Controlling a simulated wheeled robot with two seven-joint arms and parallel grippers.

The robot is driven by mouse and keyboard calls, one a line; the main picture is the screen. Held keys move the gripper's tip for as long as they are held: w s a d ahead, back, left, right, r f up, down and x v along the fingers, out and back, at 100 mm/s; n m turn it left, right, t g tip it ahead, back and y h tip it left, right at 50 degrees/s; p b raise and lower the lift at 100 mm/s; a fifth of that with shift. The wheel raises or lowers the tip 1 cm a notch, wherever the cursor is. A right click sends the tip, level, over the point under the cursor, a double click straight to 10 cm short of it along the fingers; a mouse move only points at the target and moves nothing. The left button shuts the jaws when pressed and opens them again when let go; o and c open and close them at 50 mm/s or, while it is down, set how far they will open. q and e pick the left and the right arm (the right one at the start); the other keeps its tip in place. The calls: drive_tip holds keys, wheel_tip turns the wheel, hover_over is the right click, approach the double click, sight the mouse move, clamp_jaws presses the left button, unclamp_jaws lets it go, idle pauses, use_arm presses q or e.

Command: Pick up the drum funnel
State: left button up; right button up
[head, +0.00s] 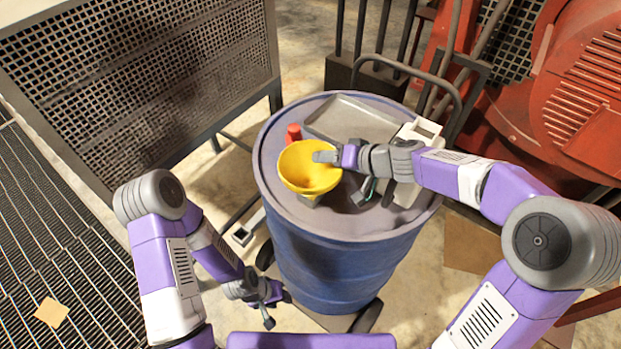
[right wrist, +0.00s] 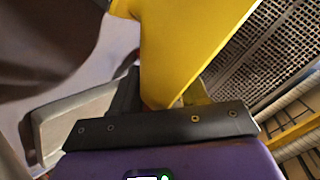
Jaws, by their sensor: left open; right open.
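The yellow drum funnel (head: 308,172) sits on top of the blue drum (head: 345,260), its wide mouth facing up. My right gripper (head: 324,157) is open at the funnel's right rim. In the right wrist view the funnel's yellow wall (right wrist: 190,45) fills the upper middle and runs down between the jaws of the right gripper (right wrist: 160,98). Whether the fingers touch it I cannot tell. My left gripper (head: 267,304) is open and empty, low in front of the drum at its left. The funnel's lower part is mostly hidden by its bowl.
A red object (head: 293,133) stands just behind the funnel. A grey tray (head: 355,115) and a white container (head: 424,129) are also on the drum top. A mesh-sided cabinet (head: 150,80) stands at the left, red machinery (head: 570,90) at the right.

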clamp_jaws()
drive_tip(key=shift+r, duration=0.15)
